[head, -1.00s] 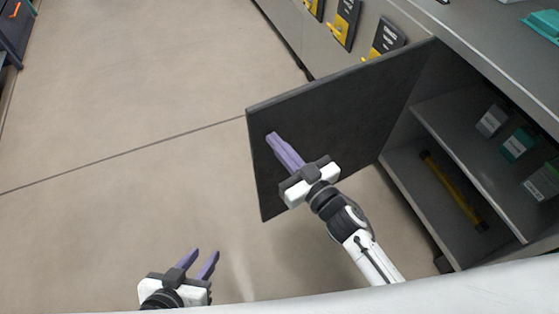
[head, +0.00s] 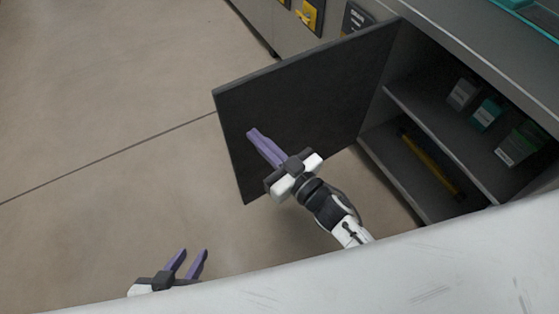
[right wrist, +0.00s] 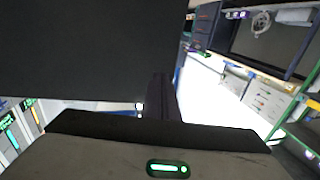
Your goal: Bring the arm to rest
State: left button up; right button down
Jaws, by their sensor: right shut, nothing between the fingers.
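My right gripper (head: 253,134) is shut and empty, its purple fingers together, in front of the open dark cabinet door (head: 310,95) in the head view. I cannot tell whether the fingertips touch the door. In the right wrist view the shut fingers (right wrist: 163,98) point away from the camera and the dark door (right wrist: 90,45) fills the upper left. My left gripper (head: 194,252) is low at the left in the head view, open and empty, with its two purple fingers apart above the floor.
The open cabinet (head: 400,165) at the right has a shelf with several small boxes (head: 487,113) and a yellow bar-like object (head: 430,158) lower down. Yellow-fronted units (head: 310,14) stand at the back. The floor (head: 90,130) at the left is clear.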

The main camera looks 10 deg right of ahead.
jog(key=s+d+f+m+g+h+p, duration=0.1)
jog(key=s+d+f+g+h+p, duration=0.1)
jog(key=s, duration=0.5)
jog(key=s+d+f+m+g+h+p, duration=0.1)
jog(key=s+d+g+h+p, duration=0.1)
jog(key=s+d, duration=0.2)
jog(key=s+d+f+m+g+h+p, duration=0.1)
jog(key=s+d+f+g+p, duration=0.1)
jog(key=s, duration=0.7)
jog(key=shift+s+d+f+g+h+p, duration=0.35)
jog(key=shift+d+g+p, duration=0.25)
jog(key=shift+d, duration=0.5)
jog(key=shift+a, duration=0.1)
